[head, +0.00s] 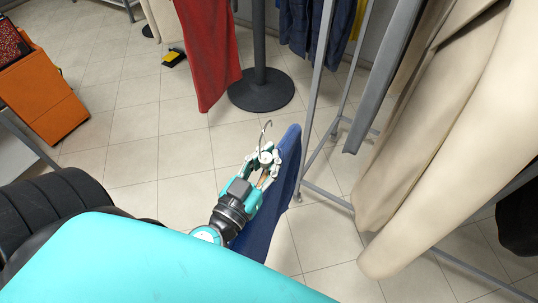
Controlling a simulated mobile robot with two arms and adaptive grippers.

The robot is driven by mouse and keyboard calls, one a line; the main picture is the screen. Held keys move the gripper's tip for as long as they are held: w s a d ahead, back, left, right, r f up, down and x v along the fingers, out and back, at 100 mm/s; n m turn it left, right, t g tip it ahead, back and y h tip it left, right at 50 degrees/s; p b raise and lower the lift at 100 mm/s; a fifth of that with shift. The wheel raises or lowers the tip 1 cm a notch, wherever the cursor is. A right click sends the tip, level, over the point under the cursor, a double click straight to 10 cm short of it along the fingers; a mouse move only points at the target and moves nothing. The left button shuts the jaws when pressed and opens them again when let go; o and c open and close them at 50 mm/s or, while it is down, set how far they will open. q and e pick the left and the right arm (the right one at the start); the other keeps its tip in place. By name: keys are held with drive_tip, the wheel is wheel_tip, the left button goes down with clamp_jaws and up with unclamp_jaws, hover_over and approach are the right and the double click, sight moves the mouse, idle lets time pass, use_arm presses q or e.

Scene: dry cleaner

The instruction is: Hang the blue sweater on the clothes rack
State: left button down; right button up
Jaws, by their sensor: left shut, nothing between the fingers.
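The blue sweater (287,178) hangs upright in the middle of the head view, with a hanger hook (265,132) rising at its upper left. My left gripper (265,158) is shut at the base of the hook, touching or very close to the hanger. No item shows clearly between its fingers. The gripper and my teal body hide part of the sweater. The grey metal clothes rack (314,95) stands just right of the sweater, with its near post beside it. My right gripper is not in view.
Long beige garments (450,130) hang on the right. A red garment (210,50) hangs at the back, near a round black stand base (262,90). Dark blue clothes (300,25) hang behind the rack. An orange box (42,100) stands at left. Tiled floor (130,120) is clear left of the gripper.

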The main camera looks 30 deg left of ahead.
use_arm(q)
drive_tip(key=shift+m+h, duration=0.3)
drive_tip(key=shift+h, duration=0.2)
wheel_tip(320, 180, up, 5)
drive_tip(key=p, duration=0.3)
drive_tip(key=shift+f+p, duration=0.1)
drive_tip(key=shift+p, duration=0.25)
drive_tip(key=shift+s+a+f+m+g+h, duration=0.2)
drive_tip(key=shift+a+m+h, duration=0.15)
drive_tip(key=shift+m+h, duration=0.35)
drive_tip(key=shift+s+a+f+m+g+h, duration=0.15)
drive_tip(key=shift+a+m+h, duration=0.25)
drive_tip(key=shift+h, duration=0.6)
drive_tip(key=shift+f+h, duration=0.1)
drive_tip(key=shift+h, duration=0.2)
